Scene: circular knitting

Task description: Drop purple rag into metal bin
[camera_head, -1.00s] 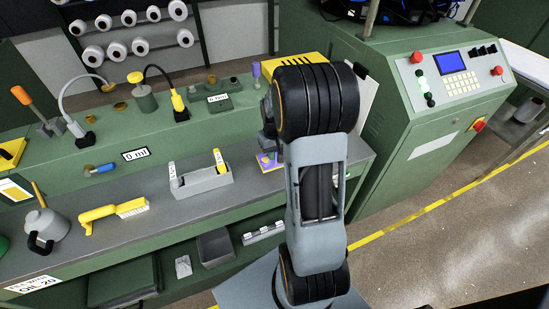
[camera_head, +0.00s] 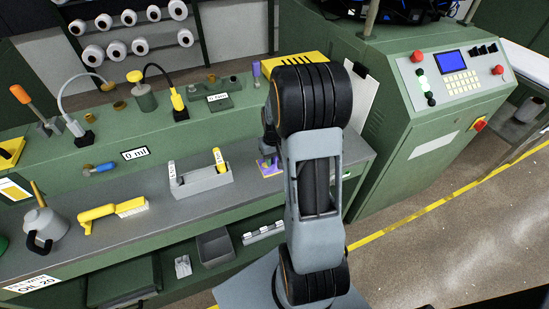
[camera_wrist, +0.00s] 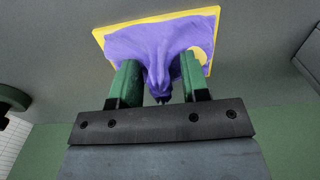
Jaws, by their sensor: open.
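The purple rag (camera_wrist: 165,42) lies on a yellow-edged square mat (camera_wrist: 103,38), its middle bunched up towards me in the wrist view. In the head view, the rag (camera_head: 268,165) shows small on the bench, partly hidden by my arm. My gripper (camera_wrist: 160,72) is open, with one green finger on each side of the bunched part. Whether the fingers touch the cloth I cannot tell. A grey open bin (camera_head: 217,252), which looks like the metal bin, stands on the shelf below the bench top.
A grey two-slot holder (camera_head: 204,182), a yellow-handled brush (camera_head: 110,211) and an oil can (camera_head: 44,224) stand on the bench left of the rag. A green machine with a control panel (camera_head: 449,75) rises at right. Open floor lies in front of it.

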